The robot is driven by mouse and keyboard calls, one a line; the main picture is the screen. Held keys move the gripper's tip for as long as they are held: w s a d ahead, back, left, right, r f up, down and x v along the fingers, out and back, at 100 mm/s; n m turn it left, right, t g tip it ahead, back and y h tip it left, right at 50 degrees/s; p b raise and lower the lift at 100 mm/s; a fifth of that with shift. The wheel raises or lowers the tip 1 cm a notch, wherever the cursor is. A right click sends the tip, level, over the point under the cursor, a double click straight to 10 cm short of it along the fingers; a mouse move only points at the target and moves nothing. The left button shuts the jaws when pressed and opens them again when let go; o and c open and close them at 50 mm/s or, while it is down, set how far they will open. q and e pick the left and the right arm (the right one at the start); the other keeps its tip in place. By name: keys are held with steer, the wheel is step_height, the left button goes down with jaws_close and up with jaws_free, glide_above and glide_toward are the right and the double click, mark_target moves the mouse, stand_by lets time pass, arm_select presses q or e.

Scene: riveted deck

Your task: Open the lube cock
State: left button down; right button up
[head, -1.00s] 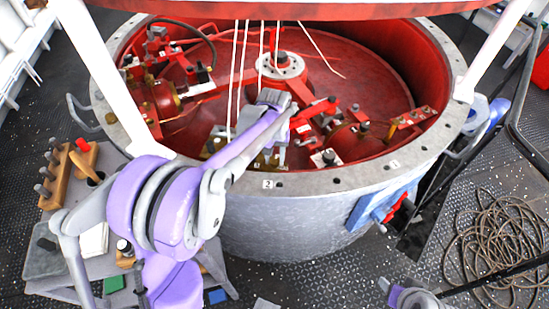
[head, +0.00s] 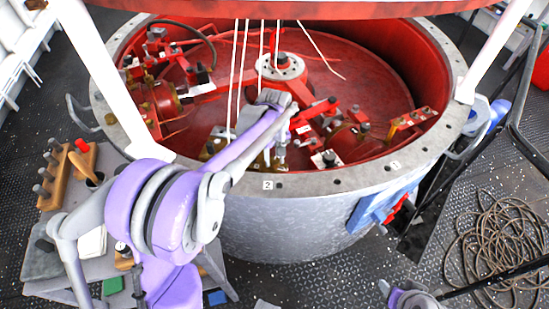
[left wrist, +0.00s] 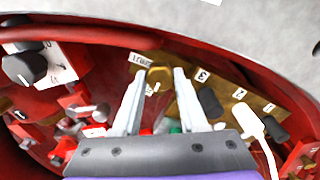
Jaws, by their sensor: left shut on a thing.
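The lube cock (left wrist: 153,87) shows in the left wrist view as a small brass-yellow piece between my fingertips, beside a brass plate with an upside-down label that seems to read lube. My left gripper (left wrist: 156,84) is shut on it, its two pale fingers on either side. In the head view my left gripper (head: 276,152) reaches over the near rim, down inside the red-lined tub. There my wrist hides most of the cock. How far the cock is turned cannot be told. Part of my right arm shows at the bottom edge, but its fingers cannot be made out.
The grey tub rim (head: 330,183) curves close under my left forearm. White cords (head: 240,75) hang just behind the wrist. Red valves and linkages crowd the tub's left side.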

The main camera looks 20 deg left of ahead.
mark_target(275, 160)
arm_select(q)
steer(key=shift+c, duration=2.2)
jaws_free()
step_height(275, 160, up, 11)
steer(key=shift+p, duration=0.45)
steer(key=shift+f, duration=0.1)
steer(key=s+d+f+m+t+p, duration=0.1)
steer(key=s+m, duration=0.3)
steer(key=s, duration=0.7)
steer(key=s+d+f+m+t+p, duration=0.1)
steer(key=s+d+m+t+p, duration=0.2)
steer(key=s, duration=0.8)
steer(key=shift+s+d+f+m+t, duration=0.3)
steer(key=shift+d+m+t, duration=0.3)
steer(key=shift+d+t, duration=0.15)
